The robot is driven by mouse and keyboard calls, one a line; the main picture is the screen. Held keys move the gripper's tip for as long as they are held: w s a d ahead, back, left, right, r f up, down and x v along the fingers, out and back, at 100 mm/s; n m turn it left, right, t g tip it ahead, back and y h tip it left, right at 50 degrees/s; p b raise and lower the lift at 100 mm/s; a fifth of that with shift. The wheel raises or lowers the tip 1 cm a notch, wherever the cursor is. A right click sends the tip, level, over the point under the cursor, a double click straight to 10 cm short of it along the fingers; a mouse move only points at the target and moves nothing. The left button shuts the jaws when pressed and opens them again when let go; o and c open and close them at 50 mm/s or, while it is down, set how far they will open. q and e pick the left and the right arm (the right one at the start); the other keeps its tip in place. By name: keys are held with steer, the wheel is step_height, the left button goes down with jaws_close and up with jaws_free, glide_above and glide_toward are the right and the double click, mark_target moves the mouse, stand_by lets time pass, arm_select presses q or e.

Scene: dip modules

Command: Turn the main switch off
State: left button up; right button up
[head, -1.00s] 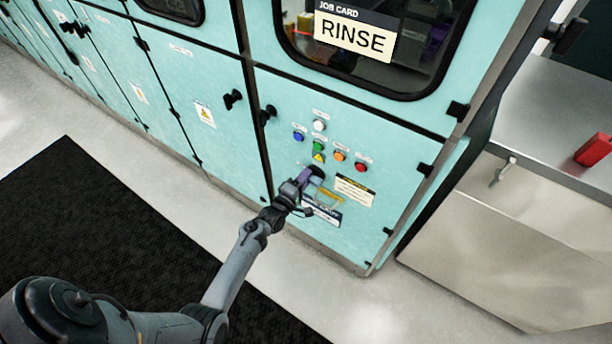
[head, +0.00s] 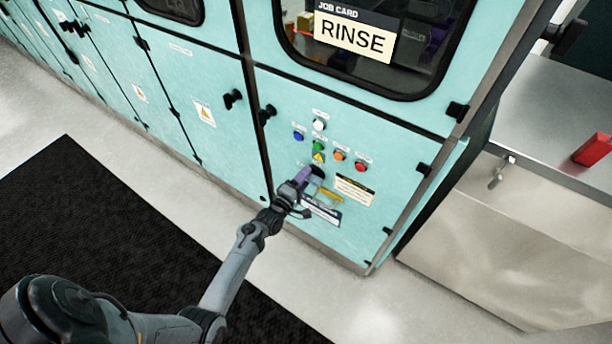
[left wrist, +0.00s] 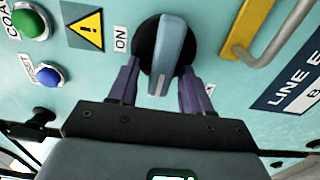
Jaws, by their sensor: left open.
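The main switch is a grey-blue rotary handle (left wrist: 168,52) on a round black base, on the teal panel. In the left wrist view its long handle lies nearly upright in the picture, slightly tilted, and an ON label (left wrist: 121,38) is left of the base. My left gripper (left wrist: 160,85) is open, with one purple finger on each side of the handle's lower end; I cannot tell whether they touch it. In the head view my left gripper (head: 312,183) is at the panel and mostly hides the switch. My right gripper is not in view.
Close above are a green button (head: 317,146), a blue button (head: 298,136), an orange button (head: 339,155) and a red button (head: 361,166). A yellow bracket with a grey handle (left wrist: 272,35) stands out right of the switch. A black mat (head: 100,230) lies on the floor.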

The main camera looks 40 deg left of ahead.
arm_select(q)
steer(key=s+d+p, duration=0.1)
steer(key=s+p, duration=0.1)
steer(key=s, duration=0.7)
steer(key=shift+s+d, duration=0.2)
steer(key=shift+s, duration=0.15)
